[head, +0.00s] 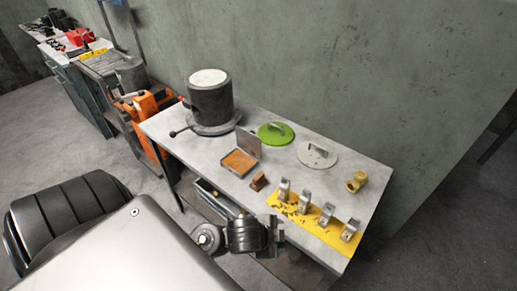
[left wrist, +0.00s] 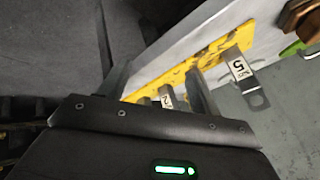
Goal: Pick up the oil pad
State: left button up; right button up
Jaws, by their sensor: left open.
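A shallow open case with an orange-brown pad (head: 239,162), which looks like the oil pad, lies on the grey table, its lid raised at the back. A small brown block (head: 258,182) stands just in front of it. My left gripper (head: 274,238) is at the table's front edge, beside the yellow mat and apart from the pad. In the left wrist view my left gripper (left wrist: 163,82) is open, with nothing held between its fingers. The pad cannot be made out in that view. My right gripper is not in view.
Several metal stamps (head: 284,190) stand on the yellow mat (head: 312,222). A grey pot (head: 210,102), green disc (head: 275,133), pale disc (head: 317,154) and brass piece (head: 356,182) stand on the table (head: 210,165). A wall is behind.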

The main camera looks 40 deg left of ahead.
pick_arm(q)
jog(key=w+d+r+m+h, duration=0.15)
jog(key=w+r+m, duration=0.35)
jog(key=w+m, duration=0.65)
jog(key=a+m, duration=0.6)
jog(key=m, duration=0.1)
jog(key=a+r+m+g, duration=0.1)
jog(key=a+m, duration=0.2)
jog(key=a, duration=0.1)
jog(key=shift+s+y, duration=0.35)
jog(key=shift+s, duration=0.05)
jog(key=m+g+y, duration=0.2)
jog(key=m, duration=0.1)
send_near(257, 176)
jog(key=x, duration=0.2)
jog(key=b+x, duration=0.1)
jog(key=x, duration=0.3)
jog(key=shift+d+f+b, duration=0.1)
jog(key=shift+d+b, duration=0.15)
jog(key=shift+b, duration=0.05)
jog(key=shift+p+x, duration=0.35)
jog(key=shift+x, duration=1.85)
jog(key=shift+w+a+f, duration=0.15)
jog(key=shift+w+f, duration=0.1)
jog(key=shift+f, duration=0.25)
jog(key=c, duration=1.1)
